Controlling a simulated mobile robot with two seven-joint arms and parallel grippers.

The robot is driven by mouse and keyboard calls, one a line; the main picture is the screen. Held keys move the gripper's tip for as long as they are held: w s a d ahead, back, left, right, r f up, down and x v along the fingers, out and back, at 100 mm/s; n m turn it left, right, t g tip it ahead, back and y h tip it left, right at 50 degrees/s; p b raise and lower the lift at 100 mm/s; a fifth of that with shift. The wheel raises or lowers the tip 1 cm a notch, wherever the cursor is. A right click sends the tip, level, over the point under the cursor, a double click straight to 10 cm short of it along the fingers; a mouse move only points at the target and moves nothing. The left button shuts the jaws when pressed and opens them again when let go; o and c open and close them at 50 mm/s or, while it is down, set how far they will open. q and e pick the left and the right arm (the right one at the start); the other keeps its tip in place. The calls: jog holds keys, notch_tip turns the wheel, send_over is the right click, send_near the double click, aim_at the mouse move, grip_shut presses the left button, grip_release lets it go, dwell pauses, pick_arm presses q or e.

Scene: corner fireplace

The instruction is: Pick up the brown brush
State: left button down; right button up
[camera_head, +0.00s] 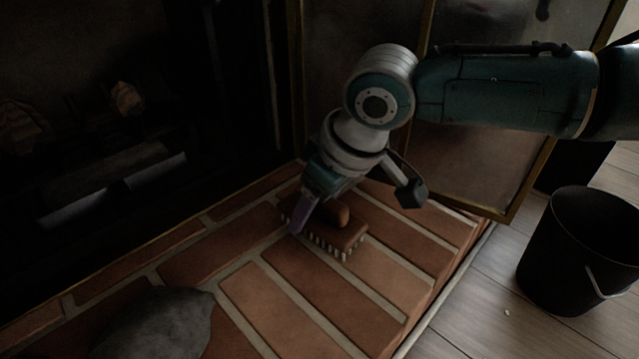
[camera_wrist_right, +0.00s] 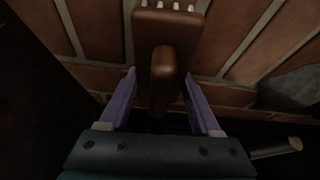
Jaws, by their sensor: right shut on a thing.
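The brown brush (camera_head: 345,234) has a raised handle and a row of pale bristles. It is bristles-down at the brick hearth (camera_head: 262,300); I cannot tell whether it touches the bricks. My right gripper (camera_head: 303,214), with purple fingers, is shut on the brush at its left end. In the right wrist view the brush (camera_wrist_right: 164,70) lies between the two fingers of the gripper (camera_wrist_right: 159,80), its handle pointing towards the palm. Exact finger contact is hard to see in the dark. My left gripper is not in view.
A grey stone-like object (camera_head: 160,325) lies on the hearth at the front left. The dark fireplace opening (camera_head: 110,130) is behind. A glass door with a brass frame (camera_head: 530,190) stands open behind my right arm. A black bucket (camera_head: 570,250) stands on the wooden floor at right.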

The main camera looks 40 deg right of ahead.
notch_tip(320, 180, up, 10)
jog(key=shift+r, duration=0.1)
dwell(0.4)
jog(key=o, duration=0.8)
jog(key=c, duration=0.5)
jog(key=w+a+f+m, duration=0.1)
jog(key=a+f, duration=0.1)
jog(key=a, duration=0.6)
jog(key=a+f, duration=0.2)
jog(key=a, duration=0.6)
jog(key=shift+c, duration=0.2)
jog(key=shift+w+d+f, duration=0.1)
jog(key=shift+f, duration=1.15)
jog(key=shift+w+d+f, duration=0.1)
jog(key=shift+f, duration=1.15)
